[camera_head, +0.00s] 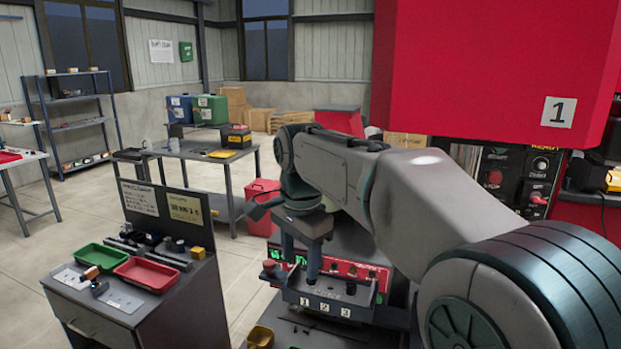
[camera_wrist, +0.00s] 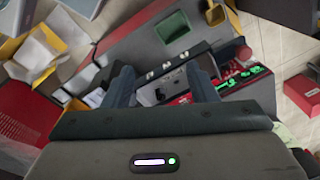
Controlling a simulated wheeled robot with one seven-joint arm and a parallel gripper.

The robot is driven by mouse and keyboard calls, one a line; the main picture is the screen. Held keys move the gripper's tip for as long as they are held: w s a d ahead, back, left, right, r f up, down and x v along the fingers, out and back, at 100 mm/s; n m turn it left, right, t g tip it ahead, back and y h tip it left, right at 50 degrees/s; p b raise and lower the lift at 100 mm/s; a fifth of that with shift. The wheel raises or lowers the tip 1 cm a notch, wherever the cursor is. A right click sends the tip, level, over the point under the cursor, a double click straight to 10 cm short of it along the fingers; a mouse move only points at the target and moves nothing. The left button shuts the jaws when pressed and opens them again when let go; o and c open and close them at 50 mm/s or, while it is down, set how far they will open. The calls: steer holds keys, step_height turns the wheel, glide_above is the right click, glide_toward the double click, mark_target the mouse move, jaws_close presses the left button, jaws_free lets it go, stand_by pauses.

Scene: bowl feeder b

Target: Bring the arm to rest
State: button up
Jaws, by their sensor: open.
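My gripper (camera_head: 300,261) points down above the front of a grey fixture (camera_head: 331,305) marked 1, 2, 3. My arm reaches out to it from the right. In the wrist view, the two fingers of my gripper (camera_wrist: 161,88) stand well apart, with nothing visible held between them. The same fixture (camera_wrist: 178,66) lies beyond and between the fingertips. I cannot tell whether a fingertip touches it.
A red control panel (camera_head: 352,270) stands right behind the fixture. A large red cabinet (camera_head: 490,70) fills the upper right. At left, a dark cart (camera_head: 140,310) bears a green tray (camera_head: 100,255) and a red tray (camera_head: 147,274). Floor between cart and fixture is partly clear.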

steer(key=s+d+f+n+t, duration=0.1)
steer(key=s+d+f+n, duration=0.3)
steer(key=s+d+f, duration=0.2)
steer(key=s+d+f+n+t, duration=0.1)
steer(key=s+d+f+n, duration=0.4)
steer(key=s+d, duration=0.6)
steer(key=shift+s+f+t+b, duration=0.45)
steer(key=shift+s+f, duration=0.35)
steer(key=shift+s, duration=0.3)
